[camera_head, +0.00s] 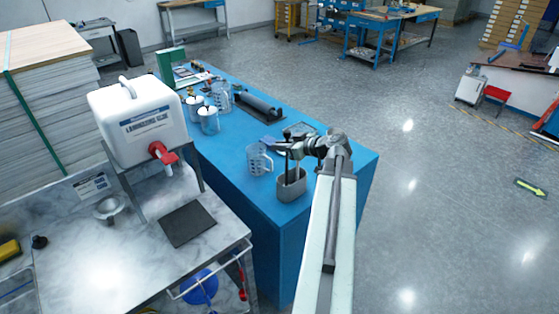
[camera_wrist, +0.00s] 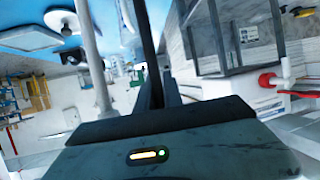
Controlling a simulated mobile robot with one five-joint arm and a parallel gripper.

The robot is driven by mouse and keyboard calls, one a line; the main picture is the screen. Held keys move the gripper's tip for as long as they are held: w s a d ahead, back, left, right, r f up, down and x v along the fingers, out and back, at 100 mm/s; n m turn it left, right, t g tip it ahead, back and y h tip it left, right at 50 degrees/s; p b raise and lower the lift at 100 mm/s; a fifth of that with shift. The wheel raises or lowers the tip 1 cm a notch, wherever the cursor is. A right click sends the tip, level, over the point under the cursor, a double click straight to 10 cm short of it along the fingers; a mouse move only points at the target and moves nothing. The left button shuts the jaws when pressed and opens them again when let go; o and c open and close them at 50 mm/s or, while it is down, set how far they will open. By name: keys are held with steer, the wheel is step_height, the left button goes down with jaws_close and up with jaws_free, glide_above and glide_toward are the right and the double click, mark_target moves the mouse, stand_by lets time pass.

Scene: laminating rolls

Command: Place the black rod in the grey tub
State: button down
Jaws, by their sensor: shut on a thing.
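The grey tub (camera_head: 291,190) stands upright near the front edge of the blue table in the head view. My gripper (camera_head: 284,147) is above the tub, reaching in from the right. In the wrist view, my gripper (camera_wrist: 155,88) is shut on the black rod (camera_wrist: 147,35), which runs away from the jaws. A pale grey rod (camera_wrist: 92,55) passes beside it, apart from the jaws. In the head view, thin upright rods show between gripper and tub; I cannot tell clearly which is the black one or how deep its lower end is.
A clear perforated cup (camera_head: 259,160) stands just left of the tub. A dark roller (camera_head: 259,107), white-lidded jars (camera_head: 208,121) and a clear jug (camera_head: 221,96) are farther back. A white glue container (camera_head: 138,120) with a red tap stands at left. The table's right front corner looks clear.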

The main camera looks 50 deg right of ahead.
steer(key=shift+f+b, duration=1.55)
steer(key=shift+f, duration=0.4)
steer(key=c, duration=1.5)
jaws_free()
steer(key=shift+r, duration=0.1)
steer(key=p+v, duration=0.5)
steer(key=v, duration=0.7)
steer(key=shift+r, duration=0.2)
